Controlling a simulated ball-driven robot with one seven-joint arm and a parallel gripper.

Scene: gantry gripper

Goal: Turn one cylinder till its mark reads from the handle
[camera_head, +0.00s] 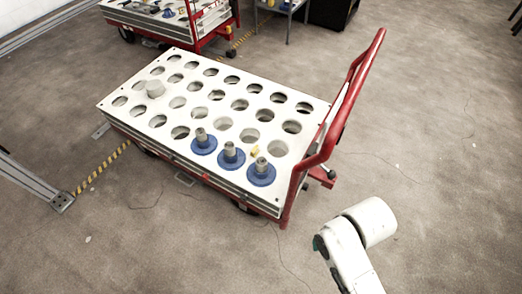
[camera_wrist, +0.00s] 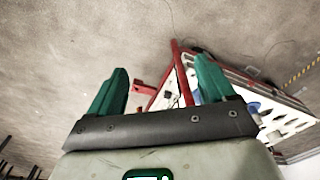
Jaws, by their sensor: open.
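A red trolley with a white top (camera_head: 203,104) full of round holes stands in the middle of the head view. Its red handle (camera_head: 344,107) rises at the right end and shows in the wrist view (camera_wrist: 182,75). Three grey cylinders with blue flanges stand along the near edge: left (camera_head: 203,146), middle (camera_head: 231,158) and right (camera_head: 261,175), closest to the handle. Marks are too small to read. My gripper (camera_wrist: 162,65) is open and empty, its green fingers apart, away from the trolley top.
A small yellow piece (camera_head: 254,151) lies on the top beside the flanged cylinders. A second trolley (camera_head: 185,14) stands behind. A metal frame foot (camera_head: 62,202) is at left. Floor right of the handle is mostly clear.

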